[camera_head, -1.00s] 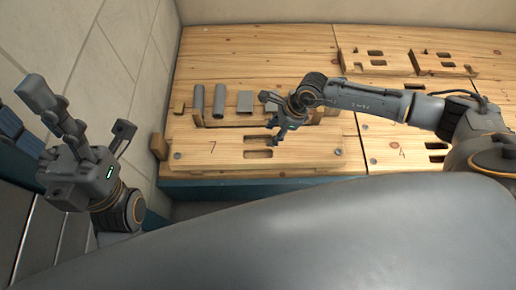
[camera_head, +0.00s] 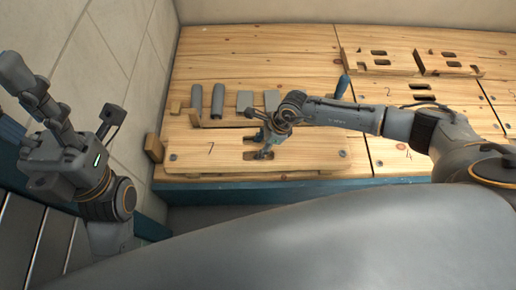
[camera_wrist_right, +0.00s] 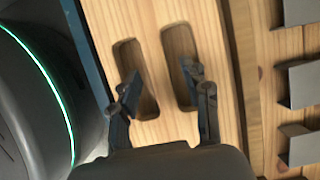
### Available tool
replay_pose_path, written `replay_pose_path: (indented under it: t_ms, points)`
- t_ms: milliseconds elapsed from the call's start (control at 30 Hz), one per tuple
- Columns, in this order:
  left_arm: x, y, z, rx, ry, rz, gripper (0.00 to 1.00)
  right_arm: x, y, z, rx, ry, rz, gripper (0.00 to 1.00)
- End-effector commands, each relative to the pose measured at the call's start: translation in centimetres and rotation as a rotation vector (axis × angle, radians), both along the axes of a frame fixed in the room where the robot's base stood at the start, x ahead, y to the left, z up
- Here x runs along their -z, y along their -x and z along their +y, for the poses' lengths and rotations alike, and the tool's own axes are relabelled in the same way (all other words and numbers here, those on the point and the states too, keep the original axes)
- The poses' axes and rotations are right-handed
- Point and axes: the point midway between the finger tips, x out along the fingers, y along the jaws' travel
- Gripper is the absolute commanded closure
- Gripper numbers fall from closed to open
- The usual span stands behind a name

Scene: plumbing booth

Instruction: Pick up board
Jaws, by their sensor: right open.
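The board (camera_head: 215,154) is a flat wooden plank marked 7 with two slots, lying at the front left of the wooden bench. In the right wrist view the board (camera_wrist_right: 151,30) shows both slots side by side. My right gripper (camera_head: 264,150) is over the slots; it also shows in the right wrist view (camera_wrist_right: 158,88), with its two fingers apart, one at each slot. I cannot tell how deep the fingertips reach. The strip between the slots lies between the fingers. My left gripper (camera_head: 75,125) is raised at the left, away from the board, with its fingers apart and nothing between them.
Several grey metal pieces (camera_head: 219,101) stand in a row behind the board. A small wooden block (camera_head: 154,147) is at its left end. A blue handle (camera_head: 342,86) stands behind my right arm. Boards with slots (camera_head: 376,62) lie at the back right. The back left bench is clear.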

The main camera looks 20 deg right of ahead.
Motion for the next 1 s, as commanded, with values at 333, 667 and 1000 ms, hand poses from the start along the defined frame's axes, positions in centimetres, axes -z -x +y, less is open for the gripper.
replay_pose_path:
  t_ms: [333, 667, 1000]
  points:
    - [0.07, 0.0, -0.02, 0.0, 0.0, 0.0, 0.53, 0.2, 0.0, 0.0, 0.0, 0.0, 0.0, 0.53]
    - [-0.04, -0.07, -0.07, 0.0, -0.002, -0.004, 0.53, 0.46, 0.0, -0.01, 0.0, 0.0, 0.0, 0.53]
    - [-0.06, -0.05, -0.05, 0.0, -0.002, -0.005, 0.53, 0.46, 0.01, 0.0, 0.0, 0.0, 0.0, 0.94]
